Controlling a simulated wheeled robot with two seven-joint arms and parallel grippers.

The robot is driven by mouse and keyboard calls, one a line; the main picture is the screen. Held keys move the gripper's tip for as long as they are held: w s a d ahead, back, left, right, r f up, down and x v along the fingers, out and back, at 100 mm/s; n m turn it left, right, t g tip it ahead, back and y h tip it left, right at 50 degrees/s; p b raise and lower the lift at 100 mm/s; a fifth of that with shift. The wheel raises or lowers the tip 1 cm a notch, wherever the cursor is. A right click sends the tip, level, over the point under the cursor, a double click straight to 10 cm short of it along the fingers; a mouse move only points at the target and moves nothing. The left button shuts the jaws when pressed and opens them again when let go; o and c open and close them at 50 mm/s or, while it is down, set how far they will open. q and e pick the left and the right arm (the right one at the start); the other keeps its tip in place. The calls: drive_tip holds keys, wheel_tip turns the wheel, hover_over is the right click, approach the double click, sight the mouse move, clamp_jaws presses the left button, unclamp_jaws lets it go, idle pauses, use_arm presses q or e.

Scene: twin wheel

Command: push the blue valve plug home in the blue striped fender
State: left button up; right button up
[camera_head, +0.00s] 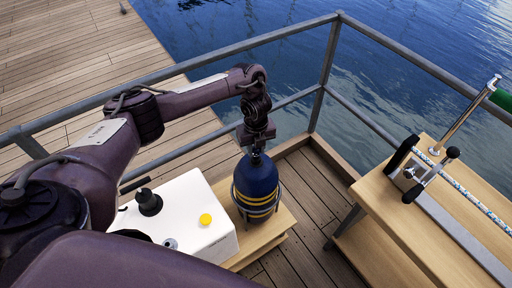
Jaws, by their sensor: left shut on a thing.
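The blue striped fender (256,178), dark navy with yellow and pale bands low down, stands upright in a thin metal holder on a wooden bench. My left gripper (257,150) comes down from above, right over the fender's top end. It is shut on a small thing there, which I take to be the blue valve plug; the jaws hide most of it. How deep the plug sits in the fender cannot be told. My right gripper is not in view.
Grey railings (328,75) run behind, with water beyond. At right, a wooden bench (395,225) carries a metal clamp (408,174) and a rope. Deck between is clear.

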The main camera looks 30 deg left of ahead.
use_arm(q)
drive_tip(key=shift+f+b, duration=0.5)
drive_tip(key=shift+f, duration=0.25)
drive_tip(key=o, duration=1)
drive_tip(key=shift+r, duration=0.1)
drive_tip(key=shift+o, duration=0.2)
drive_tip(key=shift+r, duration=0.4)
wheel_tip(320, 180, up, 7)
drive_tip(key=shift+p, duration=0.85)
